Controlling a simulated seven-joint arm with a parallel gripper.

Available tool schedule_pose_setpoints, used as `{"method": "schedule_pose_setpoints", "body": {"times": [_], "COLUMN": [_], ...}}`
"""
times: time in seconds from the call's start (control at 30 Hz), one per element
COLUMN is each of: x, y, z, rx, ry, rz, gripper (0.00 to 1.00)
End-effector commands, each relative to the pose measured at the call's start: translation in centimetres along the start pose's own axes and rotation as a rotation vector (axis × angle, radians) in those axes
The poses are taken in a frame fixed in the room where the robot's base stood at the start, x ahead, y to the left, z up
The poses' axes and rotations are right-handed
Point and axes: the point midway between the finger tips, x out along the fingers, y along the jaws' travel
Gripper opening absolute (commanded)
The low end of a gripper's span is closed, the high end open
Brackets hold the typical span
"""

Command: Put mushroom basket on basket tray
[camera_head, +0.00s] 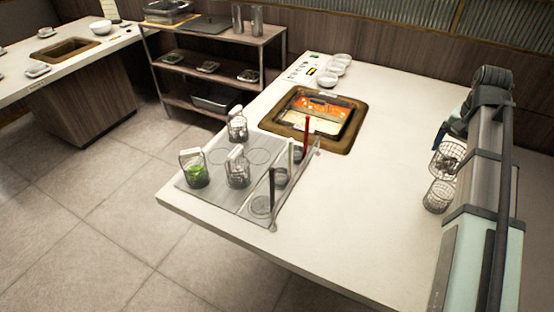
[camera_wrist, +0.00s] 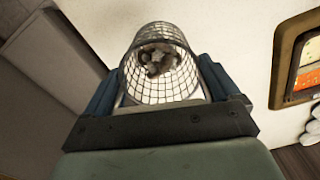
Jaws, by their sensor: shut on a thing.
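My gripper (camera_head: 456,131) is at the right of the counter, partly hidden by my arm. It is shut on a wire mesh basket (camera_head: 447,160) with grey-brown pieces inside, which look like mushrooms. In the wrist view the mesh basket (camera_wrist: 160,92) sits tilted between the two blue fingers, with the pieces at its far end. The basket tray (camera_head: 226,206) lies at the counter's left front, well to the left of my gripper. Some circle marks are bare.
Another mesh basket (camera_head: 438,197) shows just below the held one, partly behind my arm. A two-part pot (camera_head: 300,118) with red and pale broth is set in the counter. A rack with upright handles (camera_head: 281,178) borders the tray's right side. The counter's middle is clear.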

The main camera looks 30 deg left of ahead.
Motion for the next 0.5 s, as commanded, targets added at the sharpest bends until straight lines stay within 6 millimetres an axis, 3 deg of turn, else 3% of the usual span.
{"method": "schedule_pose_setpoints", "body": {"times": [0.17,0.5], "x": [-0.3,-0.7], "y": [1.8,-2.8], "z": [-0.5,-1.7], "rx": [0.029,0.020], "ry": [0.000,0.000], "rz": [0.000,0.000], "gripper": [0.47,0.47]}}
